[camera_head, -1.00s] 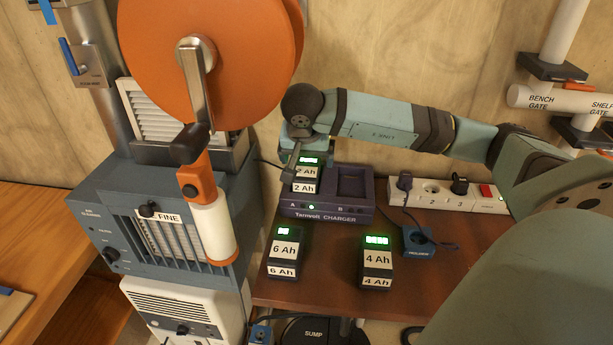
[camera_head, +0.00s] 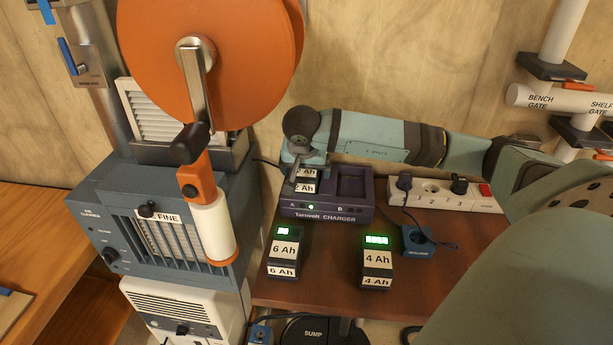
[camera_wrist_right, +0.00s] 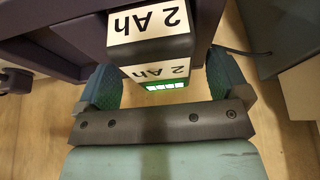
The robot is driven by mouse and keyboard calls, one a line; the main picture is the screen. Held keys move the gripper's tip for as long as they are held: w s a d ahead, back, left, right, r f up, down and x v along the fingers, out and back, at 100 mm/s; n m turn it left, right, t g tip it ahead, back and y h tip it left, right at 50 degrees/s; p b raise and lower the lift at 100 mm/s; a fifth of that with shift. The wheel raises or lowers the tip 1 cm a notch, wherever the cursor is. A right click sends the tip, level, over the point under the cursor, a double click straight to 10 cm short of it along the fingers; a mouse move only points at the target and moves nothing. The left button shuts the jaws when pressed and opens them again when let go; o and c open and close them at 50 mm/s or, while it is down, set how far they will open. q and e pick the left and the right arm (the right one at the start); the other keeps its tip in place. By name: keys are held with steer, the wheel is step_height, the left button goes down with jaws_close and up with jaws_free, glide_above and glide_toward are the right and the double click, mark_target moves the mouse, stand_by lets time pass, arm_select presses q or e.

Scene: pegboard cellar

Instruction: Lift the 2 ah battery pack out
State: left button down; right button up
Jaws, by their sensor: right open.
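The 2 Ah battery pack (camera_head: 304,184) sits in bay A of the purple Ternvolt charger (camera_head: 326,211), its top partly hidden by my right gripper (camera_head: 297,168). In the right wrist view, the pack (camera_wrist_right: 152,50) shows its 2 Ah labels and lit green bars between the two teal fingers of my right gripper (camera_wrist_right: 163,90). The fingers are open, one on each side of the pack, with a visible gap on the right. Bay B of the charger is empty. My left gripper is out of view.
A 6 Ah pack (camera_head: 284,252) and a 4 Ah pack (camera_head: 376,262) stand on the brown table (camera_head: 325,275) in front of the charger. A power strip (camera_head: 445,193) and a blue holder (camera_head: 417,241) are to the right. The orange reel (camera_head: 240,60) hangs at left.

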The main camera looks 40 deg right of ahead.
steer(key=shift+f, duration=0.25)
steer(key=shift+c, duration=0.4)
steer(key=c, duration=0.9)
steer(key=shift+r, duration=0.1)
steer(key=shift+c, duration=0.2)
steer(key=shift+r, duration=0.3)
step_height(320, 180, up, 10)
steer(key=shift+f, duration=0.1)
